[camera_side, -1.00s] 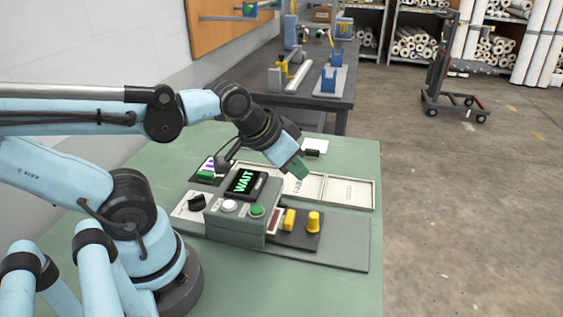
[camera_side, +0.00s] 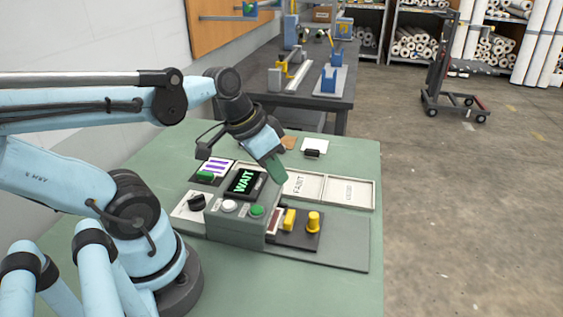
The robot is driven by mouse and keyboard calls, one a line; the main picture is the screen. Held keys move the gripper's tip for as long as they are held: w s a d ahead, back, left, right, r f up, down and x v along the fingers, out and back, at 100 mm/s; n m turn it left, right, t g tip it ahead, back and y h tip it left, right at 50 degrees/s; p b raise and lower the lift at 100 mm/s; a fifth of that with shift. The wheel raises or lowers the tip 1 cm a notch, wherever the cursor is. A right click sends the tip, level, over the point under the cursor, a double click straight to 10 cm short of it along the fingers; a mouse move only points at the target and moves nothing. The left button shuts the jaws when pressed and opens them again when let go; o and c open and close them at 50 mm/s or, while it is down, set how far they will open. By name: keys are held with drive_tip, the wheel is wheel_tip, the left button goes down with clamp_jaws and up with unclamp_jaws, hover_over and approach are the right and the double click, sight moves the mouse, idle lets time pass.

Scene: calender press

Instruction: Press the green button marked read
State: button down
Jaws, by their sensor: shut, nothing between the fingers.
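A grey control box (camera_side: 236,231) stands on the green table. Its tilted screen (camera_side: 243,182) shows WAIT in green letters. On its top front are a white button (camera_side: 229,206) at the left and a green button (camera_side: 257,211) to its right. The markings by the buttons are too small to read. My gripper (camera_side: 277,172) is shut and empty. It points down and to the right, above and behind the box's right side, apart from both buttons. Another green piece (camera_side: 205,176) sits by a purple-striped card behind the box.
Yellow knobs (camera_side: 313,222) stand on a dark plate right of the box. A black knob (camera_side: 196,201) is on a white panel at the left. Pale trays (camera_side: 347,191), one reading FAINT, lie behind to the right. The table's front is clear.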

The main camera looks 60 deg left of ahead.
sight(253, 206)
drive_tip(key=s+r+h, duration=0.1)
drive_tip(key=s+r+m+g+h, duration=0.1)
drive_tip(key=s+h, duration=0.1)
drive_tip(key=shift+s+a, duration=0.15)
drive_tip(key=r+m+h, duration=0.1)
drive_tip(key=s+r+h, duration=0.1)
drive_tip(key=r, duration=0.1)
drive_tip(key=s+r+m+h, duration=0.1)
drive_tip(key=shift+d+r+m+h, duration=0.25)
drive_tip(key=shift+r+m+h, duration=0.05)
drive_tip(key=shift+r+h, duration=0.1)
drive_tip(key=shift+f, duration=0.1)
drive_tip(key=shift+f, duration=4.4)
drive_tip(key=shift+f, duration=0.2)
drive_tip(key=shift+f, duration=0.2)
